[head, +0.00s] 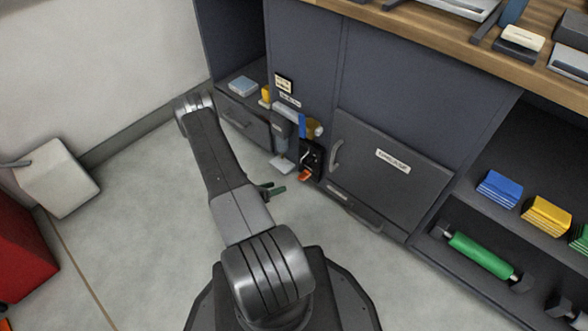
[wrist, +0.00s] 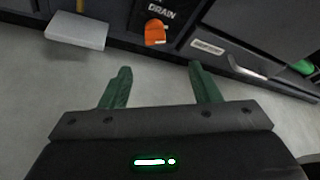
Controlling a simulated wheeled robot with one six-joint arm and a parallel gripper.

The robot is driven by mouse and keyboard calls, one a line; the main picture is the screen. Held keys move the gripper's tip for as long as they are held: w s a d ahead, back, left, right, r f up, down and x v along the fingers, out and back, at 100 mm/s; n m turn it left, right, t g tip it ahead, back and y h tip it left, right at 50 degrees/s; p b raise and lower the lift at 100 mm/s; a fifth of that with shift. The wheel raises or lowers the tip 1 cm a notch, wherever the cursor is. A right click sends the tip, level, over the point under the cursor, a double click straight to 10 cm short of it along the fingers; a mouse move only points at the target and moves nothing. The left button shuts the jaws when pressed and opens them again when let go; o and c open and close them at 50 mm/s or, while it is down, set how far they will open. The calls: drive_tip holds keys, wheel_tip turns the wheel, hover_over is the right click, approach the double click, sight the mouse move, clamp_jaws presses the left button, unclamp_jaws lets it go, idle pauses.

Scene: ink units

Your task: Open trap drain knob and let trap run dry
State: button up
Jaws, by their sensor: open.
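The orange drain knob (wrist: 155,32) sits low on a dark panel, just under a white "DRAIN" label (wrist: 160,14) in the wrist view. In the head view the orange knob (head: 305,176) is at the foot of the cabinet front. My gripper (wrist: 160,68) has its two green fingers spread apart with nothing between them. The knob lies beyond the fingertips, roughly centred between them, with a gap of floor in view. In the head view my gripper (head: 273,189) is partly hidden by my arm. A grey trap-like unit (head: 281,128) stands left of the knob; its contents cannot be seen.
A pale flat block (wrist: 76,30) lies left of the knob in the wrist view. A closed cabinet door (head: 385,175) with a handle is right of the knob. Shelves with blue pads (head: 499,189) and a green roller (head: 482,256) are farther right.

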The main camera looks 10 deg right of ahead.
sight(300, 178)
drive_tip(key=b+x, duration=0.1)
drive_tip(key=x, duration=0.3)
drive_tip(key=b+x, duration=0.1)
drive_tip(key=x, duration=0.4)
drive_tip(key=b+x, duration=0.2)
drive_tip(key=x, duration=0.2)
drive_tip(key=shift+w+d+f, duration=0.1)
drive_tip(key=shift+w+f, duration=0.2)
drive_tip(key=shift+w, duration=0.2)
drive_tip(key=c, duration=1)
